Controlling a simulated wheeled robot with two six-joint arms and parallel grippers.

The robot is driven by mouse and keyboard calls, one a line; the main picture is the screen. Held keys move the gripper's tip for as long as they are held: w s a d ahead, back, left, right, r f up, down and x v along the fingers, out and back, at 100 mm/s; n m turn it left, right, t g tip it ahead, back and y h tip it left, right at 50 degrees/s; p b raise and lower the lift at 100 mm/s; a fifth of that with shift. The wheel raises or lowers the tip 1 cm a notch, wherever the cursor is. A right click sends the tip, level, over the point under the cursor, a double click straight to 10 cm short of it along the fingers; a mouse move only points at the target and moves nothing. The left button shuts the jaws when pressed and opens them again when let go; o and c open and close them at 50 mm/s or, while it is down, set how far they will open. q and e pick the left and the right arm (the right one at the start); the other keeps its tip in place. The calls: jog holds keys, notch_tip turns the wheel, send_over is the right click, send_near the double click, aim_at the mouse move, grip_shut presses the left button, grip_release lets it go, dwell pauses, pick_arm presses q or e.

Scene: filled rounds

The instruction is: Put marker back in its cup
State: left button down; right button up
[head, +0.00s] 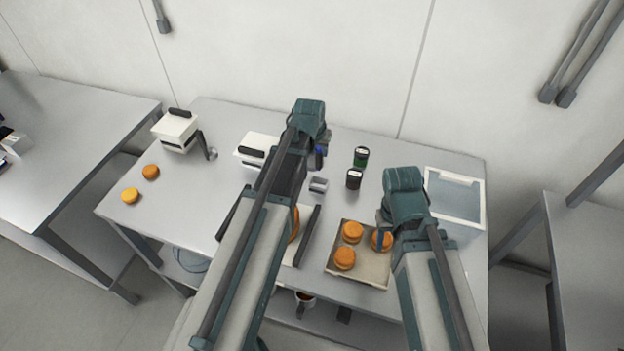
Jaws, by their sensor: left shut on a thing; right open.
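My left gripper (319,158) is at the middle back of the table, mostly hidden behind its own arm. It is shut on a small dark thing with a blue part, which looks like the marker (321,151). A small grey open cup (318,184) stands on the table just in front of and below this gripper, apart from it as far as I can tell. My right gripper (384,226) is open above the right side of the bun tray, and its fingers are largely hidden by the arm.
Green-topped (361,157) and dark jars (354,179) stand right of the cup. A tray (374,273) holds orange buns. A clear bin (455,199) is at the right. White machines (176,131) stand at the left, with loose buns (131,195) on bare table nearby.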

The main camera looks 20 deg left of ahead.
aim_at(318, 169)
pick_arm(q)
jog(key=shift+s+d+f+b, duration=0.15)
jog(key=shift+f+b, duration=0.05)
jog(key=shift+b, duration=0.1)
notch_tip(318, 169, down, 10)
jog(key=b, duration=0.9)
jog(key=shift+r+b, duration=0.15)
jog(key=shift+b, duration=0.2)
pick_arm(e)
notch_tip(318, 169, down, 10)
jog(key=shift+s+d+f, duration=0.1)
jog(key=shift+d, duration=0.05)
pick_arm(q)
jog(key=shift+r, duration=0.1)
jog(key=c, duration=0.7)
grip_release()
jog(key=shift+o, duration=0.2)
